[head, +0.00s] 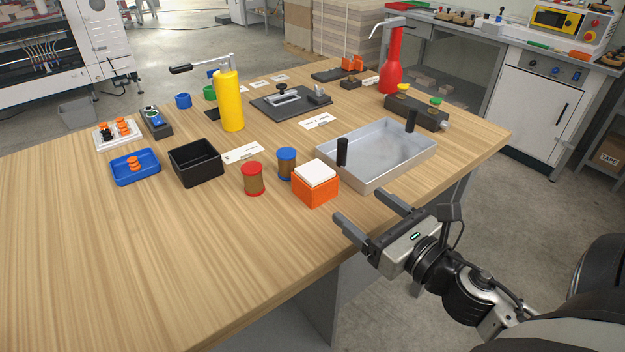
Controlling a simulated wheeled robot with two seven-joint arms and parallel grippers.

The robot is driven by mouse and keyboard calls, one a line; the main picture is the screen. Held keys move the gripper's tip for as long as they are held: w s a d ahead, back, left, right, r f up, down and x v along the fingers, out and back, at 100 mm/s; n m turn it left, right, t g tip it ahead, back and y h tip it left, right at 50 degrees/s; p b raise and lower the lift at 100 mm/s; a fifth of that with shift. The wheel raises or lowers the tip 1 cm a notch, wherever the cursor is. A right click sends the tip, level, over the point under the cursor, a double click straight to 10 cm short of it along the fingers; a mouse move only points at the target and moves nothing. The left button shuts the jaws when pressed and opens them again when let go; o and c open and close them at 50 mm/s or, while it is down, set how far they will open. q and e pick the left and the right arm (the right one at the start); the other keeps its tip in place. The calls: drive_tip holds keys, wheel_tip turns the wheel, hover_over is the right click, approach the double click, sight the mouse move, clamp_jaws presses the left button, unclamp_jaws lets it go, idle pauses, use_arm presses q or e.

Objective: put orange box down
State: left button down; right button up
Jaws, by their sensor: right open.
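An orange box (316,190) with a white top (315,174) sits upright on the wooden table near the front right edge. It stands just in front of the metal tray and to the right of a blue-capped spool. My right gripper (372,215) is open and empty, to the right of the orange box and apart from it, close to the table's edge. My left gripper is not in the view.
The metal tray (420,148) with two black handles is behind the box. Blue-capped (287,163) and red-capped (254,179) spools stand to its left. A black bin (196,163), blue tray (135,181) and yellow bottle (230,100) lie further left. The front left table is clear.

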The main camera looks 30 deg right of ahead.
drive_tip(key=p, duration=0.3)
approach(309, 165)
drive_tip(key=w, duration=0.3)
drive_tip(key=shift+w, duration=0.4)
drive_tip(key=shift+w+a+p, duration=0.2)
drive_tip(key=shift+w+p, duration=0.05)
drive_tip(key=shift+w, duration=1.3)
drive_tip(key=shift+w+a+p, duration=0.25)
drive_tip(key=shift+w, duration=1.3)
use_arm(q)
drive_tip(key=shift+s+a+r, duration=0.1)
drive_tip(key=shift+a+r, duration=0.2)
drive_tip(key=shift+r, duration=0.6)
use_arm(e)
drive_tip(key=c, duration=1)
drive_tip(key=shift+c, duration=0.2)
drive_tip(key=shift+r, duration=0.1)
